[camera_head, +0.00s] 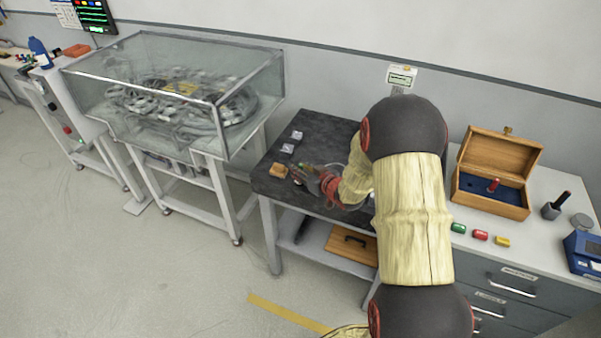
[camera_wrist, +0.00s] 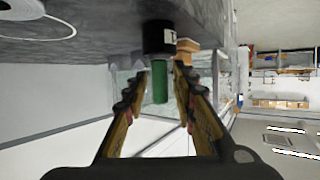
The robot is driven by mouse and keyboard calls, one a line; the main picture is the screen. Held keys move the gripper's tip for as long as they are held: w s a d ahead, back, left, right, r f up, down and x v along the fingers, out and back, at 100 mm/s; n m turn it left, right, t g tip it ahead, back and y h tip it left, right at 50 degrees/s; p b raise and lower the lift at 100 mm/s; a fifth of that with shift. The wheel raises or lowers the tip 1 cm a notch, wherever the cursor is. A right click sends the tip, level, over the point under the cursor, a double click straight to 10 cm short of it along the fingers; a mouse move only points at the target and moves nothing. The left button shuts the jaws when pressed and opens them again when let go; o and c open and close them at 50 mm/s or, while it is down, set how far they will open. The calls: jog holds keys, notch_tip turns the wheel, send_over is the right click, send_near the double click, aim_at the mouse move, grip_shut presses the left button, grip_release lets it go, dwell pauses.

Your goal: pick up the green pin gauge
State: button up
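The green pin gauge (camera_wrist: 160,82) is a plain green cylinder in the wrist view, with one end in a black holder (camera_wrist: 159,37). The wrist view looks upside down, with the dark tabletop across its top. My gripper (camera_wrist: 158,76) is open, with one finger on each side of the pin and a gap visible on both sides. I cannot tell whether the pin is between the fingertips or just beyond them. In the head view my gripper (camera_head: 310,177) is low over the dark table (camera_head: 325,131), with a small bit of green at its tip.
A wooden block (camera_head: 278,170) and small pale items (camera_head: 297,135) lie near the gripper. A glass-covered case (camera_head: 180,90) stands left. On the right counter are an open wooden box (camera_head: 492,190), and green (camera_head: 458,228), red (camera_head: 480,235) and yellow (camera_head: 502,240) pieces.

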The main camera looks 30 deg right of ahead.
grip_shut()
dwell(0.5)
